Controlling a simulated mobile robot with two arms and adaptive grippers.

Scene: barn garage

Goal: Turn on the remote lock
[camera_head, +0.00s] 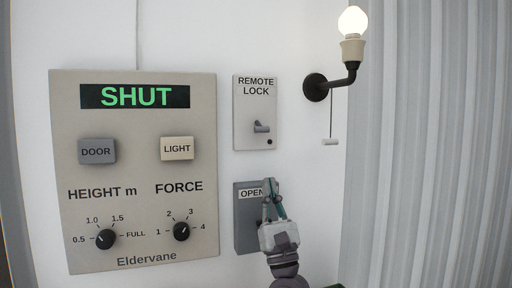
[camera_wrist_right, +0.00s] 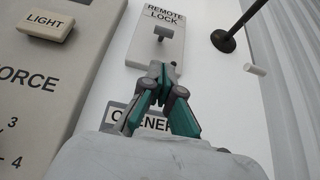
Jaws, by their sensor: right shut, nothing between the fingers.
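The remote lock (camera_head: 255,112) is a pale wall plate with a small grey toggle lever (camera_head: 262,127) and a dark dot at its lower right. In the head view the lever juts out and seems to tilt slightly down. My right gripper (camera_head: 269,182) is shut and empty, in front of the grey opener plate (camera_head: 246,218) just below the remote lock. In the right wrist view the remote lock plate (camera_wrist_right: 151,54) and its lever (camera_wrist_right: 163,32) lie beyond the shut fingertips (camera_wrist_right: 161,66), apart from them. My left gripper is not in view.
A large control panel (camera_head: 137,172) reading SHUT stands left of the remote lock, with DOOR and LIGHT buttons and two knobs. A lit wall lamp (camera_head: 352,50) with a pull cord is at the upper right. Corrugated grey wall (camera_head: 430,150) fills the right side.

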